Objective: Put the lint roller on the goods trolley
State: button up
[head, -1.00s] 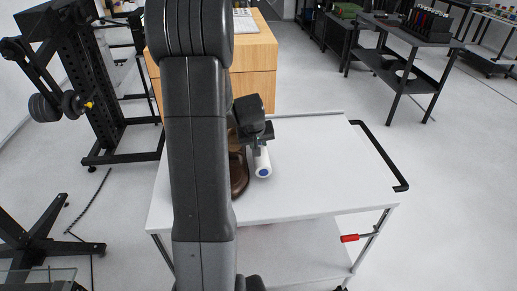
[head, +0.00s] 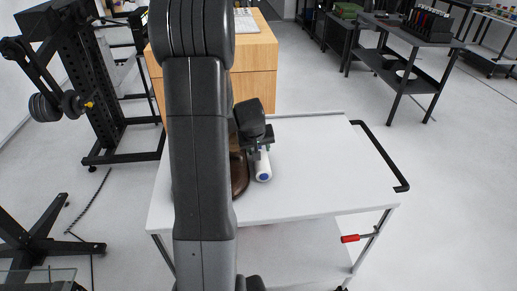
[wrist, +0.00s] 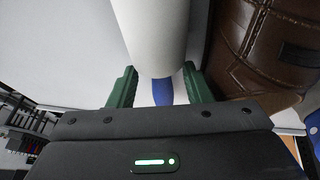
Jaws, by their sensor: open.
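The lint roller (head: 263,166) is a white cylinder with a blue end, over the white top of the goods trolley (head: 310,175); it appears to lie on that top. In the wrist view the white roll (wrist: 153,30) extends away from my gripper, and its blue handle (wrist: 162,91) is between the green fingers. My gripper (wrist: 162,88) is open, with a finger on each side of the handle. In the head view my gripper (head: 260,146) is at the far end of the roller, and my arm hides part of the trolley.
A brown leather item (head: 239,175) stands on the trolley just left of the roller, close to my gripper, partly hidden by my arm. A wooden cabinet (head: 255,65) is behind the trolley. The trolley's right half is clear, with a black handle (head: 385,160) at its right edge.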

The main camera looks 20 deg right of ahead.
jog(key=v, duration=1.1)
jog(key=shift+r, duration=0.2)
jog(key=shift+s+a, duration=0.15)
